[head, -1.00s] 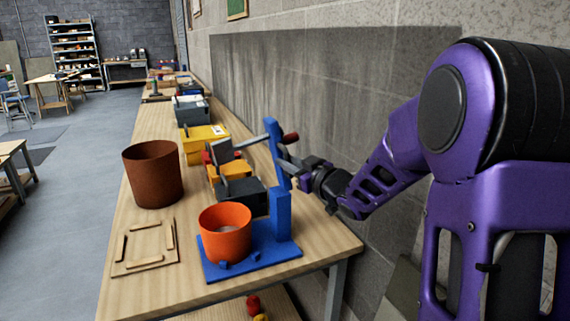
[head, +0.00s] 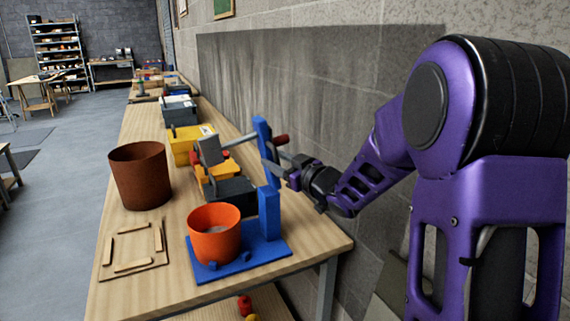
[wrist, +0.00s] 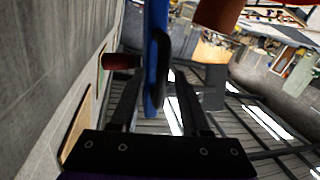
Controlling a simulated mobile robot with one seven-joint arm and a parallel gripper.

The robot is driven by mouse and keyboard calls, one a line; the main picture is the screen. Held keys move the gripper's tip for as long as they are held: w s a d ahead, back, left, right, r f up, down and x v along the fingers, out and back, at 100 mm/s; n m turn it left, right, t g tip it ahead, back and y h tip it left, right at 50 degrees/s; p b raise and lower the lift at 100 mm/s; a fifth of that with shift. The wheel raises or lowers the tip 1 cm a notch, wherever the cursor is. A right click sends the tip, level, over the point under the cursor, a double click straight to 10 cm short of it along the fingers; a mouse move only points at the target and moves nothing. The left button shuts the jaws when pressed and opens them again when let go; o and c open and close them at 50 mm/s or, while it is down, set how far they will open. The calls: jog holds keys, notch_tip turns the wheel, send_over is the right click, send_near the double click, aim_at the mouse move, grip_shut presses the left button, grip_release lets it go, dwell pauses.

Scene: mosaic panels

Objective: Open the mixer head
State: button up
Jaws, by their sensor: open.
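The mixer is blue, with a flat base (head: 268,248), an upright post (head: 269,212) and an orange bowl (head: 214,238) on the base. Its blue head (head: 262,140) is raised and stands nearly upright above the post. A grey beater (head: 211,150) on a rod sticks out to the left of the head, and a red knob (head: 281,140) is on its right. My gripper (head: 274,167) is at the right side of the head, low down. In the wrist view, the blue head (wrist: 157,30) shows between the open fingers (wrist: 158,88); whether they touch it I cannot tell.
A brown bin (head: 140,178) and a wooden frame (head: 133,264) stand on the table left of the mixer. Yellow (head: 184,150) and dark boxes are behind it. A grey wall (head: 320,110) runs close along the right side.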

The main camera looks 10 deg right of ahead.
jog(key=v, duration=1.7)
jog(key=shift+s+d+r, duration=0.1)
